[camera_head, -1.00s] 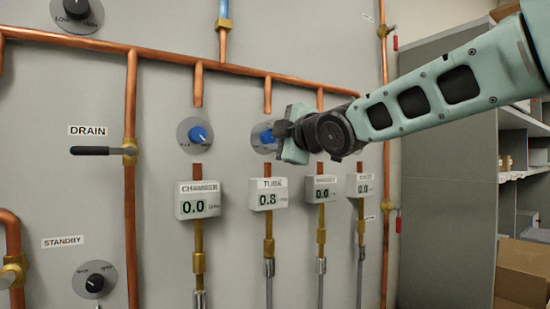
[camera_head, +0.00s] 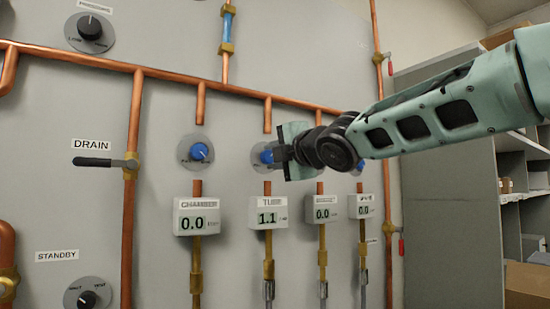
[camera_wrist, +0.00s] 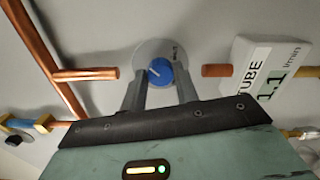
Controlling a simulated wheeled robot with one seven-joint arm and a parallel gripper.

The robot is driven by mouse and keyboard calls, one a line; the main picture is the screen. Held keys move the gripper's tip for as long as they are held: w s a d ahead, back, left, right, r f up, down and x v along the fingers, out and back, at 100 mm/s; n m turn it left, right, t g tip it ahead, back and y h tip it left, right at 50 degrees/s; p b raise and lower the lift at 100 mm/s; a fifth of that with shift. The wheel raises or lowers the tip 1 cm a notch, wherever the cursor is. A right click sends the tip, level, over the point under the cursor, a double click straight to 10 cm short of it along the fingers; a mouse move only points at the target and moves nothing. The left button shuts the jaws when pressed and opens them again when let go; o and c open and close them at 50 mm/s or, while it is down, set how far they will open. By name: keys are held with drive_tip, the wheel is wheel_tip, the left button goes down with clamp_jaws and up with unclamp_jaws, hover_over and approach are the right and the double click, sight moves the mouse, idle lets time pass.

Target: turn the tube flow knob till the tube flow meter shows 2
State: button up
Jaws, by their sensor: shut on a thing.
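The blue tube flow knob (camera_head: 267,157) sits on a round grey dial on the wall panel, above the tube meter. It also shows in the wrist view (camera_wrist: 159,72), with a white pointer line on its face. My gripper (camera_head: 272,155) is shut on this knob, and in the wrist view its two fingers (camera_wrist: 160,88) stand on either side of it. The tube flow meter (camera_head: 268,216) reads 1.1, and the same reading shows tilted in the wrist view (camera_wrist: 268,75). My gripper hides part of the knob and dial in the head view.
The chamber knob (camera_head: 198,152) and its meter (camera_head: 197,216), reading 0.0, are to the left. Two more meters reading 0.0 are to the right. Copper pipes (camera_head: 170,71) run across the panel. A black drain lever (camera_head: 92,162) is at the left. Shelves stand at the far right.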

drive_tip(key=o, duration=1)
drive_tip(key=shift+c, duration=0.2)
drive_tip(key=shift+s, duration=0.1)
drive_tip(key=v, duration=1.7)
drive_tip(key=shift+b, duration=0.35)
drive_tip(key=shift+d, duration=0.15)
